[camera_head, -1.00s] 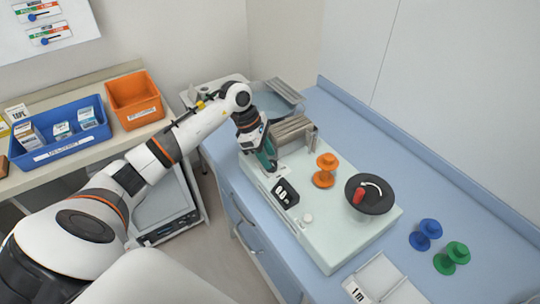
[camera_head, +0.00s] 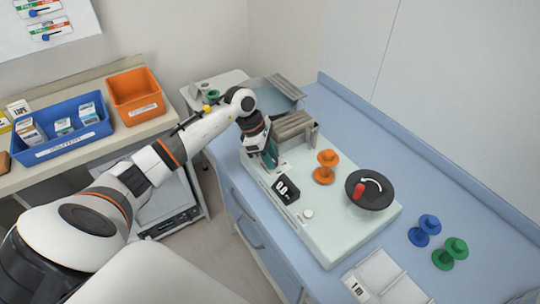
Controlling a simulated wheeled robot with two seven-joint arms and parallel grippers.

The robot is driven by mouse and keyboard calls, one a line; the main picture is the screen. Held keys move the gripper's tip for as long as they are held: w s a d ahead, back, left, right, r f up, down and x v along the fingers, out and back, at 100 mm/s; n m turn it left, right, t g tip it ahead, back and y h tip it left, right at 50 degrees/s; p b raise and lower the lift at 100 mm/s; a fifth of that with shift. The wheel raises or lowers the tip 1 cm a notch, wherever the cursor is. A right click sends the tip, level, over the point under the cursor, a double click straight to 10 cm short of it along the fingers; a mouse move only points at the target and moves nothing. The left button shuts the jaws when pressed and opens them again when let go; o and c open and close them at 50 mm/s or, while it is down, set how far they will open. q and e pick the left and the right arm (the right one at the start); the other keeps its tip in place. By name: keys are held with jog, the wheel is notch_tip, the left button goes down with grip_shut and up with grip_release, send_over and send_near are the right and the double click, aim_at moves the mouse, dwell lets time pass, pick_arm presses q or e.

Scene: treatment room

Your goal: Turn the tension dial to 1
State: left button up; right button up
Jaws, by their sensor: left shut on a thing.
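The pale machine (camera_head: 335,235) stands on the blue counter. My left gripper (camera_head: 274,166) points down at the machine's back left corner, beside the metal block. It is shut on a small part there, which I take to be the tension dial; the fingers hide it, so its pointer cannot be read. Pale markings show just beside the fingertips. A black display (camera_head: 286,190) in front of the gripper appears to read 0.0. My right gripper is not in view.
A metal block (camera_head: 296,127), an orange spool (camera_head: 325,167) and a black disc with a red handle (camera_head: 371,190) are on the machine. Blue (camera_head: 425,230) and green (camera_head: 451,253) spools stand to the right. A white tray (camera_head: 380,277) lies in front.

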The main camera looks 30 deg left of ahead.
pick_arm(q)
jog(key=n+t+b, duration=0.1)
jog(key=n, duration=0.2)
jog(key=shift+y, duration=0.3)
jog(key=n+t+y+b, duration=0.1)
jog(key=n+b, duration=0.1)
jog(key=n, duration=0.1)
jog(key=shift+s+d+n, duration=0.1)
jog(key=shift+n, duration=0.3)
jog(key=n+y+b, duration=0.1)
jog(key=n+b, duration=0.1)
jog(key=n, duration=0.1)
jog(key=n+y+b, duration=0.1)
jog(key=n+b, duration=0.1)
jog(key=n, duration=0.1)
jog(key=shift+d+t, duration=0.2)
jog(key=shift+t, duration=0.2)
jog(key=n+y+b, duration=0.2)
jog(key=n, duration=0.3)
jog(key=shift+d+n+b, duration=0.1)
jog(key=shift+n+b, duration=0.25)
jog(key=shift+n, duration=0.05)
jog(key=n+y, duration=0.1)
jog(key=n, duration=0.1)
jog(key=n+g+y+b, duration=0.1)
jog(key=n, duration=0.1)
jog(key=shift+d+r+n+g+b, duration=0.1)
jog(key=shift+r+n+g+b, duration=0.05)
jog(key=shift+n+g+b, duration=0.2)
jog(key=shift+n, duration=0.25)
